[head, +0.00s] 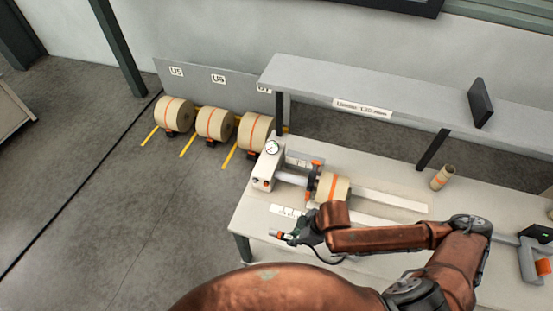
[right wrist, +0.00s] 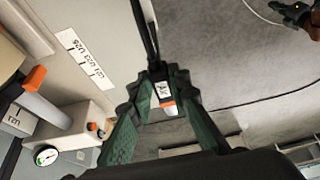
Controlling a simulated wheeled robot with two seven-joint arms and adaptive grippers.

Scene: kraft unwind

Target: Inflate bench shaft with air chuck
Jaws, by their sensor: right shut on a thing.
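The air chuck (head: 276,233), with a white label, an orange band and a pale tip, is held in my right gripper (head: 291,237). In the right wrist view the green fingers (right wrist: 165,95) are shut on the chuck (right wrist: 168,104), and a black hose runs from it. The bench shaft (head: 292,177) lies between the white gauge box (head: 265,168) and a kraft roll (head: 333,188). A copper and dark part, perhaps my left gripper, shows in the right wrist view's upper right corner.
The pale bench (head: 255,217) carries a small cardboard core (head: 441,177) and a grey holder (head: 530,255) at the right. A grey shelf (head: 400,95) overhangs its back. Several kraft rolls (head: 213,124) stand on the floor behind. The floor at left is open.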

